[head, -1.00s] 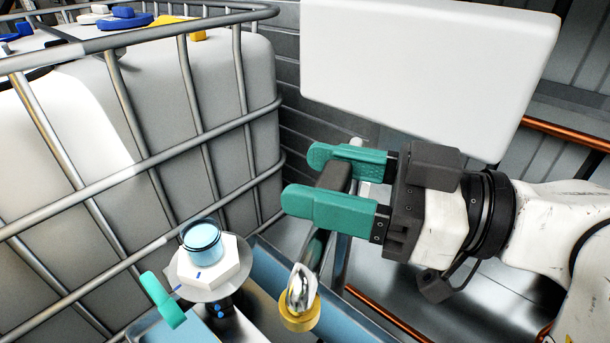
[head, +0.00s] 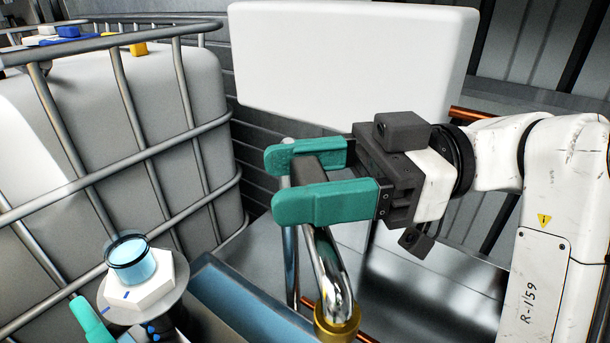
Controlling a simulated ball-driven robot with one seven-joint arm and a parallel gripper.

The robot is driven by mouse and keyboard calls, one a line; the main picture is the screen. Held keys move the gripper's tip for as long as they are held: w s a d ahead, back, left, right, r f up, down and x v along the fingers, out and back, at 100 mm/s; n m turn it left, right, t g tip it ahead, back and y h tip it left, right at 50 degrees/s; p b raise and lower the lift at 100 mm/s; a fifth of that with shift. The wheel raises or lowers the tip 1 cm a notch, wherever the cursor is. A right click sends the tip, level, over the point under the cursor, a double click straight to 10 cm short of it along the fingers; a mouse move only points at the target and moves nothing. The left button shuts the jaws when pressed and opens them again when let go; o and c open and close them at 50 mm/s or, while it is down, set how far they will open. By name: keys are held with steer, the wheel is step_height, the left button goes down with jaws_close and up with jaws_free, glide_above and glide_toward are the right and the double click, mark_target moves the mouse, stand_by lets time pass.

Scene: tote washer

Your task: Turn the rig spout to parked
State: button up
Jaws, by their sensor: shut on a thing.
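The rig spout is a bent chrome pipe (head: 328,265) rising from a brass collar (head: 338,322) at the bottom edge of the head view. Its upper end carries a dark grip piece (head: 308,173). My gripper (head: 272,182) has two teal fingers, one on each side of this dark piece, and is shut on it. The pipe leans up and to the left from the collar. The near finger hides part of the pipe's upper bend. The spout's mouth cannot be made out.
A caged pale tank (head: 190,90) stands at the left. A white hex fitting with a blue sight glass (head: 132,262) and a teal lever (head: 90,318) sits at lower left, beside a blue trough (head: 245,300). A white panel (head: 350,60) hangs behind. A chrome post (head: 290,255) stands close behind the spout.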

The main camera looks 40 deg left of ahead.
steer(key=o, duration=1.4)
step_height(320, 180, up, 4)
steer(key=shift+s+p, duration=0.15)
steer(key=shift+p, duration=1.05)
steer(key=s+d+r+p, duration=0.1)
steer(key=s+d+r, duration=0.1)
steer(key=s+r, duration=0.1)
steer(key=s+d+r+p, duration=0.1)
steer(key=s+d+r, duration=0.2)
steer(key=s, duration=0.1)
steer(key=s+d+r+p, duration=0.1)
steer(key=s+d+r, duration=0.1)
steer(key=s+r, duration=0.1)
steer(key=shift+s+d, duration=0.15)
steer(key=shift+s, duration=0.65)
